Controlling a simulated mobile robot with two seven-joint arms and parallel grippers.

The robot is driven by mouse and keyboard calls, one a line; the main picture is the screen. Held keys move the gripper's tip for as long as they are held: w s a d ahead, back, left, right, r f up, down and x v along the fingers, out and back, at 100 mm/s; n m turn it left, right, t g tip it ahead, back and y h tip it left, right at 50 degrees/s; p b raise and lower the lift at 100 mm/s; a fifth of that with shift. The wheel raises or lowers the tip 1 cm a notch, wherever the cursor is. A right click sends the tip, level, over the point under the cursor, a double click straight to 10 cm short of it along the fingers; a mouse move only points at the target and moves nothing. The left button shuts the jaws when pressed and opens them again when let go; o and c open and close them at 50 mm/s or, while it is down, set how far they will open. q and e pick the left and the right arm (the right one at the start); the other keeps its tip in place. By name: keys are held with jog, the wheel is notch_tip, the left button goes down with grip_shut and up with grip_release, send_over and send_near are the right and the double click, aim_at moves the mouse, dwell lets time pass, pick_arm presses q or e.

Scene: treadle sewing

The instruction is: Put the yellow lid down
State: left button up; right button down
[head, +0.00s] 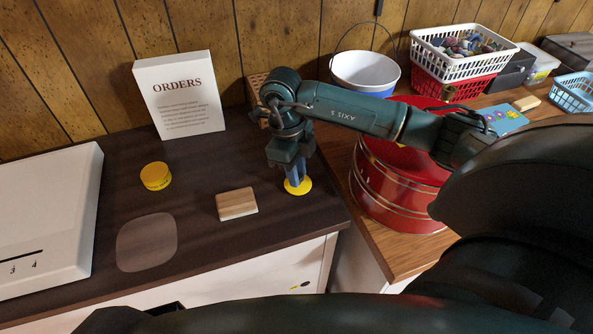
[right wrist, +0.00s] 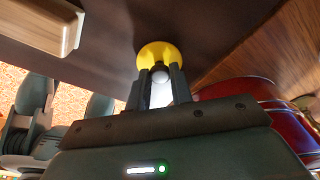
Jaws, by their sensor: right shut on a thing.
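The yellow lid (head: 299,188) is a flat round disc at the right end of the dark tabletop, near its front edge. My right gripper (head: 295,179) comes down from above and is shut on it. In the right wrist view the yellow lid (right wrist: 153,50) lies at the fingertips of my right gripper (right wrist: 160,74), with a pale round knob between them. The lid is low over the tabletop or touching it; I cannot tell which. My left gripper is not in view.
A wooden block (head: 237,204) lies just left of the lid. A yellow round tin (head: 156,176) stands farther left, near a translucent mat (head: 147,242). An ORDERS sign (head: 180,95) stands behind. A red drum (head: 395,185) stands close on the right.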

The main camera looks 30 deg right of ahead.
jog(key=shift+f, duration=0.3)
jog(key=shift+f, duration=0.1)
jog(key=shift+f, duration=0.15)
jog(key=c, duration=1.2)
grip_release()
jog(key=shift+c, duration=0.2)
notch_tip(320, 180, up, 12)
jog(key=w+a, duration=0.1)
jog(key=shift+w+r+p, duration=0.2)
jog(key=shift+w+p, duration=0.1)
